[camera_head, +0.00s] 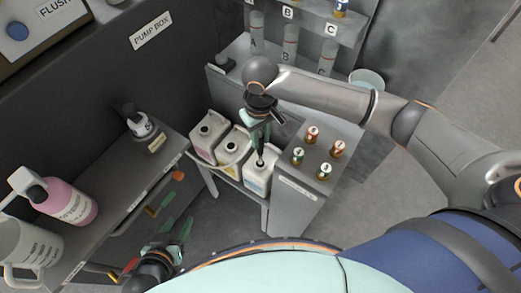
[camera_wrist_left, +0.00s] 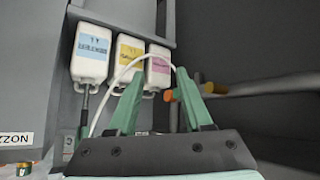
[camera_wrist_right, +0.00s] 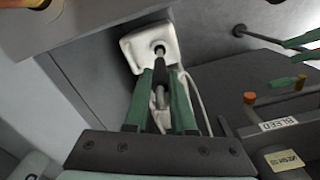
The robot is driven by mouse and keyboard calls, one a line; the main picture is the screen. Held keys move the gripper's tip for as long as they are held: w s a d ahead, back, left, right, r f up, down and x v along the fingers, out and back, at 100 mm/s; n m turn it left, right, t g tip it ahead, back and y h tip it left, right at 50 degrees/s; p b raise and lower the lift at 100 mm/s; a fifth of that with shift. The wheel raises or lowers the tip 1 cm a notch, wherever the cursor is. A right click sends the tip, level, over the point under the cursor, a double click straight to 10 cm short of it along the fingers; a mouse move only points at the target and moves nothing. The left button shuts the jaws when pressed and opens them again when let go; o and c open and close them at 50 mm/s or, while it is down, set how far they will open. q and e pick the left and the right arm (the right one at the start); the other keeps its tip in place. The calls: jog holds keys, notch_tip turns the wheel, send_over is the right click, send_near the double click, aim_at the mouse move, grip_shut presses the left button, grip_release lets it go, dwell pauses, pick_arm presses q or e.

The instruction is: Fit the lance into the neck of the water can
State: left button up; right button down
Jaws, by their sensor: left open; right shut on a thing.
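The white can with the blue label (camera_head: 258,178), which I take to be the water can, stands at the right end of a row of three. My right gripper (camera_head: 261,138) is above it, shut on the dark lance (camera_head: 260,157), which points down at the can's neck. In the right wrist view the lance (camera_wrist_right: 161,78) lines up with the neck (camera_wrist_right: 158,49) and its tip is at the opening; how deep it sits is unclear. In the left wrist view the can (camera_wrist_left: 90,52) appears inverted, with the lance at its neck. My left gripper (camera_head: 177,232) is open and empty at lower left.
The yellow-label can (camera_head: 234,150) and pink-label can (camera_head: 209,134) stand beside it. A thin white hose (camera_wrist_left: 137,60) arcs past the cans. A pink bottle (camera_head: 72,203) and jug (camera_head: 25,245) stand on the left bench.

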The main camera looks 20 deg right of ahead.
aim_at(260, 149)
notch_tip(260, 149, down, 6)
jog(key=shift+r+b, duration=0.25)
jog(key=shift+b, duration=0.4)
jog(key=shift+f, duration=0.1)
jog(key=c, duration=0.8)
grip_release()
jog(key=shift+o, duration=0.2)
